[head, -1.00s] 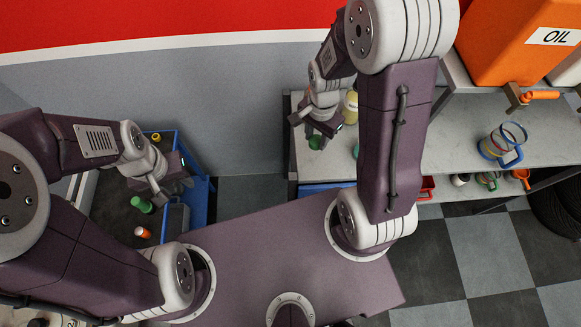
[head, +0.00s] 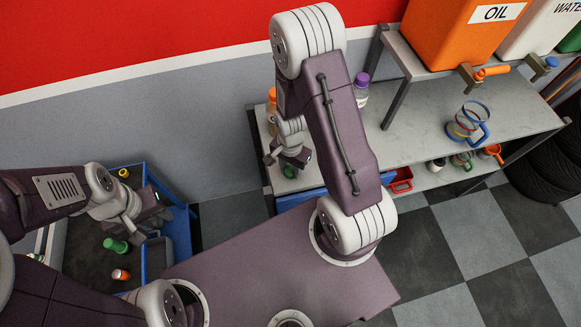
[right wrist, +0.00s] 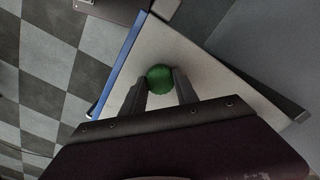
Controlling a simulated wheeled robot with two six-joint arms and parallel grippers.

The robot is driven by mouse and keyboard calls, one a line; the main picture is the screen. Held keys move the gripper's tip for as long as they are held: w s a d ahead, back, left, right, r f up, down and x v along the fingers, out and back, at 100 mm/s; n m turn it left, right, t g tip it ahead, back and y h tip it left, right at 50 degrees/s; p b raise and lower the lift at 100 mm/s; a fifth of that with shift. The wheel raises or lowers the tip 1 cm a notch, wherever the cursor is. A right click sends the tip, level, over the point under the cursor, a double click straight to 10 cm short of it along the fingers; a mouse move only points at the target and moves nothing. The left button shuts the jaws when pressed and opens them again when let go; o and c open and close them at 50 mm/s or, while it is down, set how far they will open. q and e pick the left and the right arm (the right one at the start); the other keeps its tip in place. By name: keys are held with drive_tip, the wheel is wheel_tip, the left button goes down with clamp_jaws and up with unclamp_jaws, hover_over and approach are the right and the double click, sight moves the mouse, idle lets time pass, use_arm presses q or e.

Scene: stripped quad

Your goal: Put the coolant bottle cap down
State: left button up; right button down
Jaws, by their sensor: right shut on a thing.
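The green coolant bottle cap (right wrist: 160,78) is between the two fingers of my right gripper (right wrist: 160,92) in the right wrist view. The fingers are shut on its sides, over the pale grey bench top. In the head view my right gripper (head: 287,160) is above the left end of the bench top, with the cap (head: 290,171) showing below it. I cannot tell whether the cap touches the surface. My left gripper (head: 150,215) is over the blue crate; its finger gap is not clear.
The grey bench (head: 415,120) has clear room at its middle. An orange-capped bottle (head: 271,105) and a purple-capped bottle (head: 361,88) stand near its back. A ringed holder (head: 466,122) is at right. The blue crate (head: 180,215) holds a green bottle (head: 115,245) and an orange-white container (head: 120,275).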

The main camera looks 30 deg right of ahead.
sight(290, 170)
drive_tip(key=shift+w+a, duration=0.1)
drive_tip(key=shift+f, duration=0.1)
drive_tip(key=c, duration=1.4)
unclamp_jaws()
drive_tip(key=o, duration=0.5)
drive_tip(key=shift+c, duration=0.2)
drive_tip(key=s+a+r+n+t, duration=0.1)
drive_tip(key=s+r+n, duration=0.3)
drive_tip(key=r+n, duration=0.7)
wheel_tip(290, 170, up, 5)
drive_tip(key=shift+s+a+f+p, duration=0.15)
drive_tip(key=shift+a+p, duration=0.3)
drive_tip(key=shift+a, duration=0.1)
